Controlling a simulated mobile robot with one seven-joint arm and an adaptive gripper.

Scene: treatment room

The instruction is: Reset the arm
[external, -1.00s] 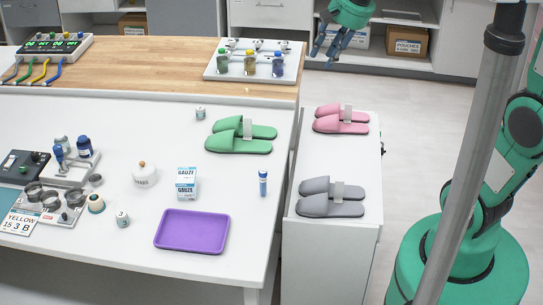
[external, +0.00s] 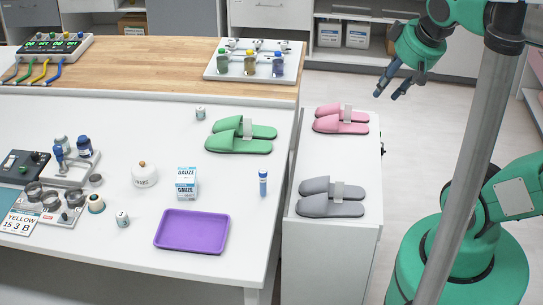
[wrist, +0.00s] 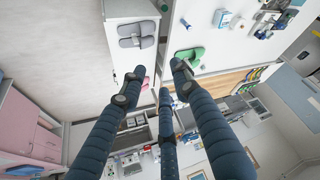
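My gripper (external: 391,86) hangs in the air at the upper right of the external view, to the right of the small white cabinet and clear of it. Its dark blue fingers are spread apart with nothing between them. In the wrist view the fingers of my gripper (wrist: 152,86) reach up from the lower edge, apart and empty. The task names no object.
Pink slippers (external: 341,119) and grey slippers (external: 331,197) lie on the small cabinet (external: 308,234). The white table (external: 120,265) holds green slippers (external: 240,135), a purple tray (external: 191,232) and gauze boxes (external: 186,183). The floor (external: 420,130) beside the cabinet is clear.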

